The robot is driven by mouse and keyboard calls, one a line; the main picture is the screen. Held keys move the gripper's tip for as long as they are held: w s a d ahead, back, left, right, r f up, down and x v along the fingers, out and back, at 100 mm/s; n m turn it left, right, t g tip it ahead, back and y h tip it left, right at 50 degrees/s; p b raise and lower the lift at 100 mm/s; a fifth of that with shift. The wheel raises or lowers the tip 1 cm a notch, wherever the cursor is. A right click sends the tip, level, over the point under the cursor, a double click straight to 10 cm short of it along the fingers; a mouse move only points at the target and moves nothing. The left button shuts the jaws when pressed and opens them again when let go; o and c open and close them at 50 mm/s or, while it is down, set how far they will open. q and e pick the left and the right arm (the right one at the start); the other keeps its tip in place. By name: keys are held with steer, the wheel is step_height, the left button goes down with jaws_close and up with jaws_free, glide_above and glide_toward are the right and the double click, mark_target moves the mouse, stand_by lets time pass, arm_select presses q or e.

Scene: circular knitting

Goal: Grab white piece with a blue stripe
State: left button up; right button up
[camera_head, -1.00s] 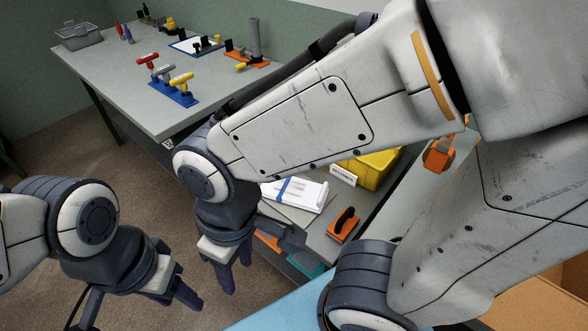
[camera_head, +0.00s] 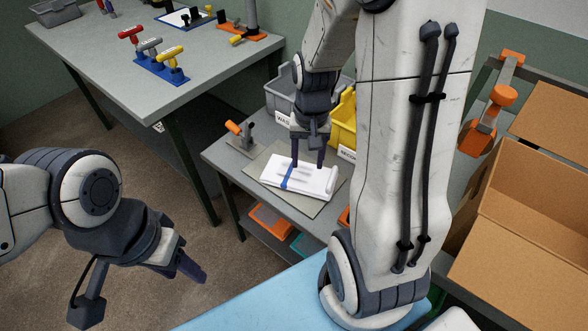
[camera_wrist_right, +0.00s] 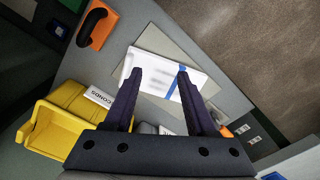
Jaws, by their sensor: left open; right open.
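The white piece with a blue stripe (camera_head: 312,182) lies flat on a grey board on the small grey table in the head view. It also shows in the right wrist view (camera_wrist_right: 150,65), with its blue stripe to the right. My right gripper (camera_head: 308,162) points down over the piece, its two fingers apart and empty. In the right wrist view the fingertips (camera_wrist_right: 159,74) overlap the piece; I cannot tell whether they touch it. My left gripper (camera_head: 190,275) is open and empty, away at the lower left over the floor.
A yellow bin (camera_head: 342,125) and a grey bin (camera_head: 285,95) stand behind the piece. An orange-handled tool (camera_head: 240,135) is at its left. The workbench (camera_head: 90,65) with T-handled tools is at the back left. An open cardboard box (camera_head: 530,225) is at the right.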

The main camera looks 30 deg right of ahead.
steer(key=d+f+m, duration=0.3)
steer(key=d+f, duration=0.1)
steer(key=d, duration=0.3)
steer(key=b, duration=0.1)
glide_above(330, 183)
steer(key=f, duration=0.4)
steer(key=shift+s+f, duration=0.25)
steer(key=shift+s, duration=0.05)
steer(key=shift+w+f, duration=0.15)
steer(key=shift+f, duration=1.3)
steer(key=shift+w+f, duration=0.15)
steer(key=shift+f, duration=1.3)
jaws_close()
